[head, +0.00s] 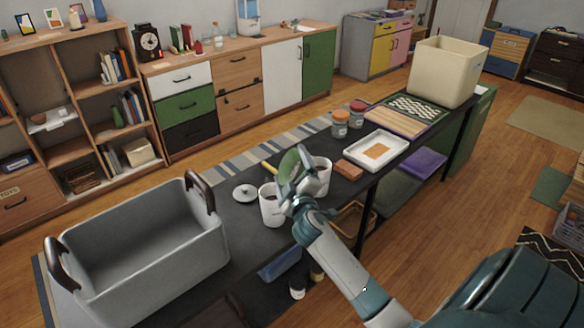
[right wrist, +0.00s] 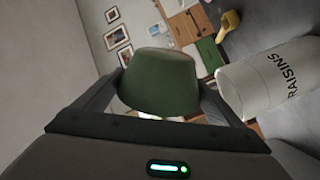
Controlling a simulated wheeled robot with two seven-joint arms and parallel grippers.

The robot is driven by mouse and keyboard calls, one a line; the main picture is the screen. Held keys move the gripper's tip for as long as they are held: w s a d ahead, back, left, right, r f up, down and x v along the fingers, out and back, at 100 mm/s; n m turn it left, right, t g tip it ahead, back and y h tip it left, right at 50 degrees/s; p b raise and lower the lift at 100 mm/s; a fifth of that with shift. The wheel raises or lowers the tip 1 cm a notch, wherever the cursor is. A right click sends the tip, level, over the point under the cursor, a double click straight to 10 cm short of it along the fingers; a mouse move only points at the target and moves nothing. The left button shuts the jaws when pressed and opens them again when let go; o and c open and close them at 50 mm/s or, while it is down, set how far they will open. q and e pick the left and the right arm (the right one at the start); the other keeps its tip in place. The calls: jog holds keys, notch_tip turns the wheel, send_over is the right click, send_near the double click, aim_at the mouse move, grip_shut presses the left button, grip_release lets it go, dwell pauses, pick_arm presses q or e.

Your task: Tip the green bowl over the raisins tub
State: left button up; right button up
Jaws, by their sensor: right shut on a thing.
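My right gripper (head: 296,172) is shut on the green bowl (head: 289,161) above the dark counter. The bowl is tilted well onto its side. It also shows between the two fingers in the right wrist view (right wrist: 158,82); its inside is hidden there. The white raisins tub (right wrist: 270,78), lettered RAISINS, is close beside the bowl in the right wrist view and apart from it. In the head view two white tubs stand by the gripper, one in front (head: 271,205) and one to the right (head: 322,174); I cannot read which is the raisins tub. My left gripper is not in view.
A large grey bin (head: 150,255) fills the counter's left end. A white lid (head: 245,192) and a yellow-handled thing (head: 268,169) lie near the tubs. A white tray (head: 377,151), brown block (head: 349,169) and jars (head: 340,124) stand to the right.

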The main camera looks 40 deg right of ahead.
jog(key=shift+w+a+r+n+p, duration=0.1)
jog(key=shift+a+r+n+p, duration=0.15)
jog(key=shift+n, duration=0.25)
jog(key=shift+w+a+r+n+p, duration=0.1)
jog(key=shift+r+n+p, duration=0.15)
jog(key=shift+n, duration=0.25)
jog(key=n+p, duration=0.1)
jog(key=a+n+p, duration=0.1)
jog(key=shift+w+r+n, duration=0.2)
jog(key=shift+n, duration=0.1)
jog(key=shift+w+a+r+n+p, duration=0.15)
jog(key=shift+a+n+p, duration=0.25)
jog(key=shift+n+p, duration=0.5)
jog(key=shift+w+a+f+n+p, duration=0.1)
jog(key=shift+w+a+n+p, duration=0.3)
jog(key=shift+n, duration=0.65)
jog(key=shift+w+a+f+n+p, duration=0.15)
jog(key=shift+a+n+p, duration=0.45)
jog(key=shift+n, duration=0.5)
jog(key=shift+w+a+f+n+p, duration=0.15)
jog(key=shift+a+n+p, duration=0.35)
jog(key=shift+n, duration=0.55)
jog(key=shift+w+a+f+n+p, duration=0.15)
jog(key=shift+n+p, duration=0.35)
jog(key=shift+n, duration=0.3)
